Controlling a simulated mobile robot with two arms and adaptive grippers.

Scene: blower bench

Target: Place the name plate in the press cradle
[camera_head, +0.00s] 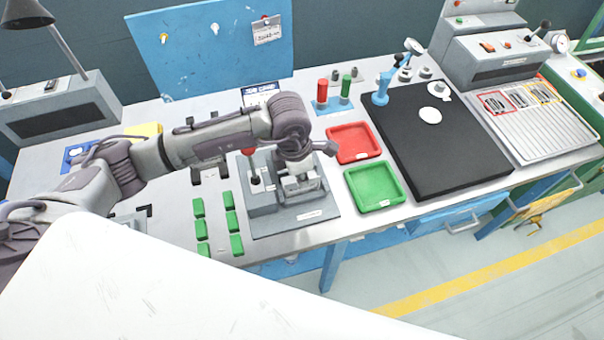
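The grey press (262,198) stands on the bench in the middle of the head view, with a red-knobbed lever on its left side. My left gripper (296,176) is over the right part of the press, pointing down, close to the light grey cradle area. The wrist and gripper hide much of the cradle. I cannot make out the name plate for certain; it may be hidden by the gripper. The fingers are too small and overlapped to tell whether they are open or shut. My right gripper is not in view.
A red tray (354,127) and a green tray (400,191) lie right of the press. A black mat (440,150) is further right. Several green blocks (199,228) sit left of the press. Red and green posts (322,90) stand behind.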

